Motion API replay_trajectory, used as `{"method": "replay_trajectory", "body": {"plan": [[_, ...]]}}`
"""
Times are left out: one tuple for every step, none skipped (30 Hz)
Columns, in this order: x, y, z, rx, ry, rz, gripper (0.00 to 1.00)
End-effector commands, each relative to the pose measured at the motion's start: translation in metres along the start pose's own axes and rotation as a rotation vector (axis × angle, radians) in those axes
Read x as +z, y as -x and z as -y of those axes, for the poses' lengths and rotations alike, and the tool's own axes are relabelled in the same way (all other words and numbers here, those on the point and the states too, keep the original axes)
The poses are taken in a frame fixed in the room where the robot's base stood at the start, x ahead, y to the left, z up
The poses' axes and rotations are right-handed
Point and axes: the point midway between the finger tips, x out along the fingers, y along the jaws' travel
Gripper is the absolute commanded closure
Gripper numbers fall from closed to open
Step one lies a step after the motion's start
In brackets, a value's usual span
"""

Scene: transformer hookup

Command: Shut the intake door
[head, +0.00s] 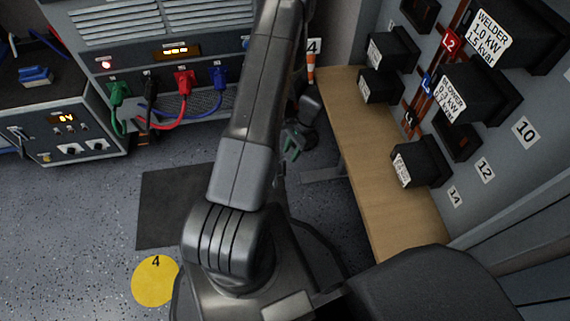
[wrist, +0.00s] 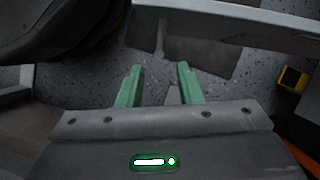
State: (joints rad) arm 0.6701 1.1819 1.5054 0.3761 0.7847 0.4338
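I cannot make out the intake door for sure in either view. My gripper (head: 292,147) is partly hidden behind my own arm in the head view, low beside the left edge of the wooden bench. In the wrist view my gripper (wrist: 159,84) shows two green fingers spread apart with nothing between them. The speckled floor and a dark mat lie beyond the fingertips. A grey flat-edged piece (wrist: 235,28) crosses the top of the wrist view beyond the fingers; I cannot tell what it is.
A grey cabinet (head: 150,60) with green, black, red and blue plugs stands at upper left. The wooden bench (head: 370,160) and a wall panel with black boxes (head: 475,95) are at right. Floor around the yellow disc (head: 155,281) is clear.

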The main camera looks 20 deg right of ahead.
Motion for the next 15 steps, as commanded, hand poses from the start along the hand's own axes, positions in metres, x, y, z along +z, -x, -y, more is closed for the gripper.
{"method": "replay_trajectory", "body": {"plan": [[0.0,-0.008,0.0,0.002,0.0,0.002,0.67],[0.0,-0.013,0.0,0.002,0.0,0.003,0.67],[0.0,-0.019,-0.001,0.003,0.0,0.003,0.67],[0.0,-0.024,-0.001,0.003,0.0,0.003,0.67],[0.0,-0.029,0.0,0.002,-0.001,0.003,0.67],[0.0,-0.036,0.0,0.003,0.0,0.003,0.67],[0.0,-0.041,-0.001,0.003,0.0,0.003,0.67],[0.0,-0.045,-0.001,0.003,0.0,0.003,0.67],[0.0,-0.051,0.0,0.003,0.0,0.002,0.67],[0.0,-0.055,0.0,0.002,0.0,0.002,0.67],[0.0,-0.058,0.0,0.002,0.0,0.002,0.67],[0.0,-0.062,0.0,0.002,0.0,0.003,0.67],[0.0,-0.065,-0.001,0.002,0.0,0.003,0.67],[0.0,-0.067,0.0,0.002,0.0,0.002,0.67],[0.0,-0.069,0.0,0.001,0.0,0.002,0.67]]}}
